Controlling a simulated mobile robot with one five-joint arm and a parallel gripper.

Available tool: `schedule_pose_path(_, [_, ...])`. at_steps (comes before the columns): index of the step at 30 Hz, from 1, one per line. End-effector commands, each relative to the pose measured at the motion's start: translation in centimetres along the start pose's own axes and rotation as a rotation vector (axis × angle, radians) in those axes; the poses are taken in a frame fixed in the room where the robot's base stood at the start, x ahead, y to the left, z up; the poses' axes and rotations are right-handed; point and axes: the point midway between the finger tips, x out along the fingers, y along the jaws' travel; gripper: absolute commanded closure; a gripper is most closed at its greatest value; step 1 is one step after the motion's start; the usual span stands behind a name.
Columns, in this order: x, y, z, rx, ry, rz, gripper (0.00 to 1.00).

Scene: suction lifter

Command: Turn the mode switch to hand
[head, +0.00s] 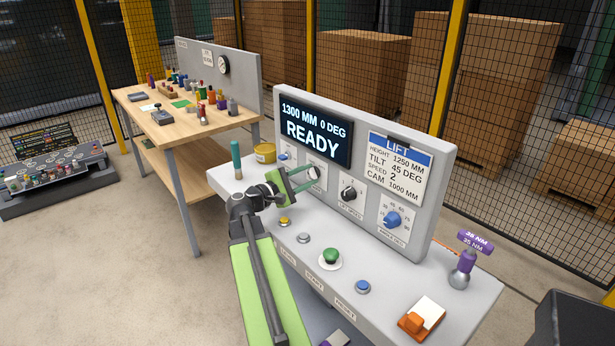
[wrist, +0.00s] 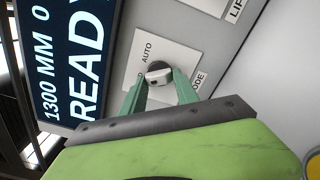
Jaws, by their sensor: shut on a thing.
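The mode switch (wrist: 158,73) is a small knob with a light grey grip bar on a dark round base, on a white plate in the wrist view. "AUTO" reads beside it, and "ODE" shows of a partly covered label; I cannot read a hand mark. My gripper (wrist: 157,84) has its two green fingers on either side of the knob, shut on it. In the head view my gripper (head: 306,181) reaches to the panel just below the display, and its fingers partly hide the switch (head: 315,172).
The grey panel (head: 435,200) carries a display (head: 313,132) reading "1300 MM 0 DEG READY", a lift card (head: 398,165), a black knob (head: 348,193) and a blue knob (head: 393,220). Buttons, a teal upright handle (head: 236,158) and a yellow tub (head: 264,154) stand on the console.

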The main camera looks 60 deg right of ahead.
Motion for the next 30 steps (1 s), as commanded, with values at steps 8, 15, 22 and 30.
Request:
schedule_pose_path(8, [-0.05, -0.25, -0.01, -0.155, 0.001, -0.004, 1.0])
schedule_pose_path(15, [-0.06, -0.32, -0.01, -0.221, 0.002, -0.004, 1.0])
schedule_pose_path(22, [-0.07, -0.35, -0.01, -0.237, 0.002, -0.005, 1.0])
schedule_pose_path(30, [-0.07, -0.38, -0.01, -0.236, 0.002, -0.006, 1.0])
